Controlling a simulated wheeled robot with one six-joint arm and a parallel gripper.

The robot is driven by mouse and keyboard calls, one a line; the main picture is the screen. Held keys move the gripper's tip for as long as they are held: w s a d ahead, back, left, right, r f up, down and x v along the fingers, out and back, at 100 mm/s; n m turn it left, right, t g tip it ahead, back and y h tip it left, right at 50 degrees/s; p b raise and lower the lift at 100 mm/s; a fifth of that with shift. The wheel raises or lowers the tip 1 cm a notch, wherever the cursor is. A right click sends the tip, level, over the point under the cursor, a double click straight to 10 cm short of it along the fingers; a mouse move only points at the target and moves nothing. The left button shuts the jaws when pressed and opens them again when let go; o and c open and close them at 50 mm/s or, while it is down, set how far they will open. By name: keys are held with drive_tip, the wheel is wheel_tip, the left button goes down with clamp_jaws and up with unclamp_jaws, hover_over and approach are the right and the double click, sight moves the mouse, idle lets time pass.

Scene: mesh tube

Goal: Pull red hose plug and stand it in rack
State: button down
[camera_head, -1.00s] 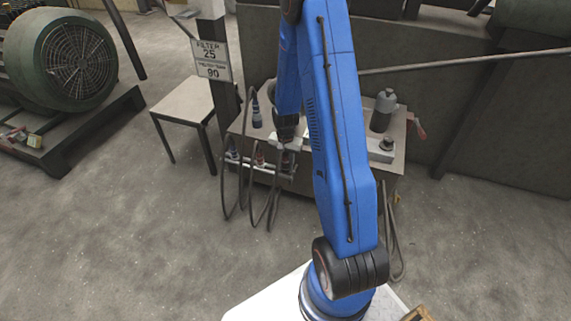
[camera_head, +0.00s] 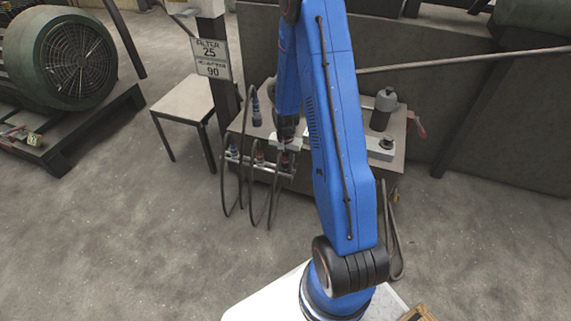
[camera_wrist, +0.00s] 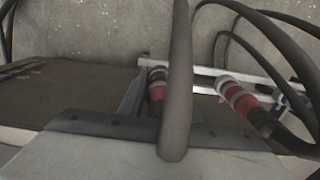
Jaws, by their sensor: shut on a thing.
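My gripper (camera_head: 287,146) is shut on a red-banded hose plug (camera_head: 285,160) at the front edge of the table. In the wrist view this plug (camera_wrist: 157,92) shows beside a dark finger, partly hidden by a thick dark hose that crosses the picture upright. The rack (camera_head: 245,162) is a pale rail along the table's front edge. It also shows in the wrist view (camera_wrist: 205,71). The held plug is at the rail's right end; I cannot tell whether it is seated there. A second red-banded plug (camera_wrist: 236,94) stands at the rail to its right in the wrist view.
A blue-banded plug (camera_head: 256,112) stands on the table's left side, its hose looping down. Another plug (camera_head: 232,154) is at the rail's left end. A grey bottle (camera_head: 383,109) stands at the back right. Dark hoses (camera_head: 251,200) hang before the table. The floor in front is clear.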

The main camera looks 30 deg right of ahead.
drive_tip(key=shift+f, duration=0.45)
idle(0.4)
drive_tip(key=c, duration=1.2)
unclamp_jaws()
drive_tip(key=shift+r, duration=0.1)
wheel_tip(320, 180, up, 18)
drive_tip(key=f, duration=0.1)
drive_tip(key=s+a+r+n+t, duration=0.1)
drive_tip(key=s+a+r+n, duration=0.3)
drive_tip(key=r, duration=0.7)
drive_tip(key=shift+s+a+r+n+t, duration=0.85)
drive_tip(key=shift+s+a+r, duration=1.3)
drive_tip(key=shift+s, duration=2.2)
drive_tip(key=shift+s+a+r+n+t, duration=0.4)
drive_tip(key=shift+s+a+r+n, duration=1.3)
drive_tip(key=shift+s, duration=2.7)
drive_tip(key=shift+s+a+r+n+t, duration=0.65)
drive_tip(key=shift+s+a+r, duration=1.4)
drive_tip(key=shift+s+r, duration=1.65)
